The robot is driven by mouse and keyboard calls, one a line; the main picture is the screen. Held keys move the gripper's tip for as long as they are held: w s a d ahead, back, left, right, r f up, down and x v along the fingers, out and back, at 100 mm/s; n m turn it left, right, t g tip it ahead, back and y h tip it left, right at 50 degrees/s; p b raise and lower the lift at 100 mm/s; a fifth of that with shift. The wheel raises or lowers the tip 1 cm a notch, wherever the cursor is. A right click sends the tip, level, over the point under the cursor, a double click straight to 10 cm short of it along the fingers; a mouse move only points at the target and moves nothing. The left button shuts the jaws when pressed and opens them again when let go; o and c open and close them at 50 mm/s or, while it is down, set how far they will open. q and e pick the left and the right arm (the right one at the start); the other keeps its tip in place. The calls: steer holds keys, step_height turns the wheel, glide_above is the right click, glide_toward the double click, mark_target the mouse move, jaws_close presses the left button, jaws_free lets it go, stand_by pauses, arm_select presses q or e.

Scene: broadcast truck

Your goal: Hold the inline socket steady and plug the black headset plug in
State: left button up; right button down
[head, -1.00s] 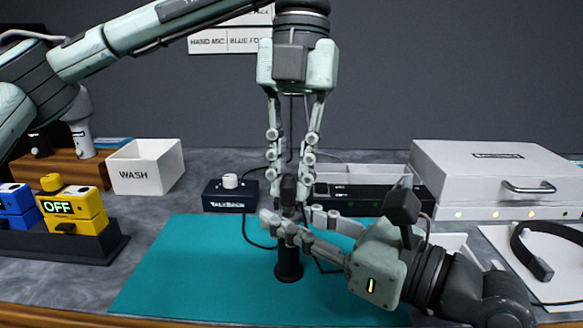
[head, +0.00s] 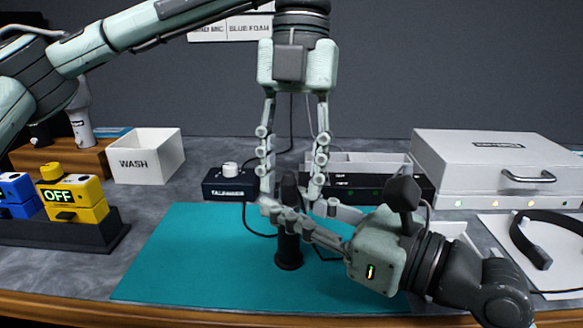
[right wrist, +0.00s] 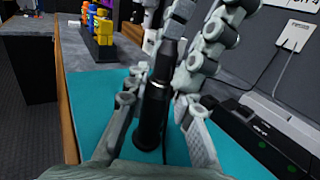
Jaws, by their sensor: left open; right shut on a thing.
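The inline socket (head: 288,250) is a black upright cylinder on the teal mat. My right gripper (head: 293,212) comes in from the right and is shut on its upper part. The black headset plug (head: 290,187) stands upright in line on top of the socket. In the right wrist view the plug (right wrist: 168,60) is above a thin silver ring on the socket (right wrist: 150,125); how deep it sits I cannot tell. My left gripper (head: 291,190) points down from above, open, with one finger on each side of the plug and a gap to it.
The teal mat (head: 190,265) is clear at left. A white case (head: 495,165) and a headset (head: 535,240) are at right. Blue and yellow packs (head: 78,200) stand at left.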

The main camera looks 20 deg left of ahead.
mark_target(290, 172)
arm_select(q)
steer(key=shift+r, duration=0.1)
steer(key=v, duration=1.1)
steer(key=shift+r, duration=0.4)
steer(key=shift+c, duration=0.6)
steer(key=shift+s, duration=0.1)
steer(key=shift+c, duration=1.2)
steer(key=shift+s+f+m+t, duration=0.2)
steer(key=shift+s+m+t, duration=0.1)
steer(key=shift+m, duration=0.2)
steer(key=shift+c, duration=1.1)
steer(key=shift+s+f+m+t, duration=0.2)
steer(key=shift+s+m+t, duration=0.1)
steer(key=shift+s+m, duration=0.25)
steer(key=shift+s+f+m+t, duration=0.3)
steer(key=shift+s+m, duration=0.1)
steer(key=shift+m, duration=0.25)
jaws_close()
steer(key=shift+s+f+m, duration=0.1)
steer(key=shift+s+m, duration=0.2)
steer(key=shift+s+d+f+m+t, duration=0.1)
steer(key=shift+s+f+m+t, duration=0.05)
steer(key=shift+f+m+t, duration=0.15)
steer(key=shift+f, duration=2.85)
